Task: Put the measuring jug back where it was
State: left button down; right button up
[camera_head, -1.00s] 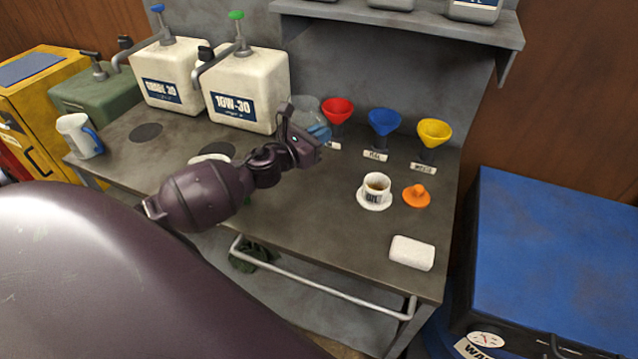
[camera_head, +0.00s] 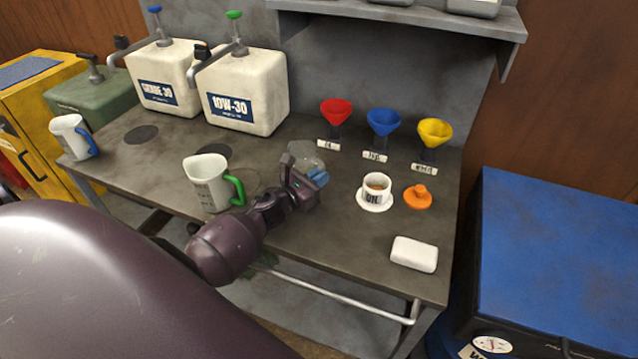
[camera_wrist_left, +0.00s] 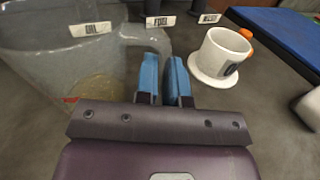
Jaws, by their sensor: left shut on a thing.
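The clear, greyish measuring jug (camera_head: 303,154) is over the middle of the workbench, partly hidden behind my gripper. In the left wrist view the jug (camera_wrist_left: 70,65) fills the left side, with a red mark and a yellowish patch low on it. My left gripper (camera_head: 318,178) is shut on the jug's handle. Its blue fingertips (camera_wrist_left: 165,80) close around the handle in the wrist view. The jug looks upright. I cannot tell whether its base touches the bench. My right gripper is not in view.
A white jug with a green handle (camera_head: 207,183) stands left of my gripper, near a dark ring mark. Funnels and oil containers (camera_head: 245,90) line the back.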

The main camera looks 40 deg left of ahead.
pick_arm(q)
jog(key=shift+f, duration=0.9)
jog(key=c, duration=1.2)
grip_release()
jog(key=shift+s, duration=0.25)
jog(key=s, duration=0.3)
jog(key=s+a+b, duration=0.1)
jog(key=s, duration=0.3)
jog(key=s+a, duration=0.1)
jog(key=s, duration=0.2)
jog(key=shift+s, duration=0.2)
jog(key=shift+s+a, duration=0.15)
jog(key=shift+s, duration=0.3)
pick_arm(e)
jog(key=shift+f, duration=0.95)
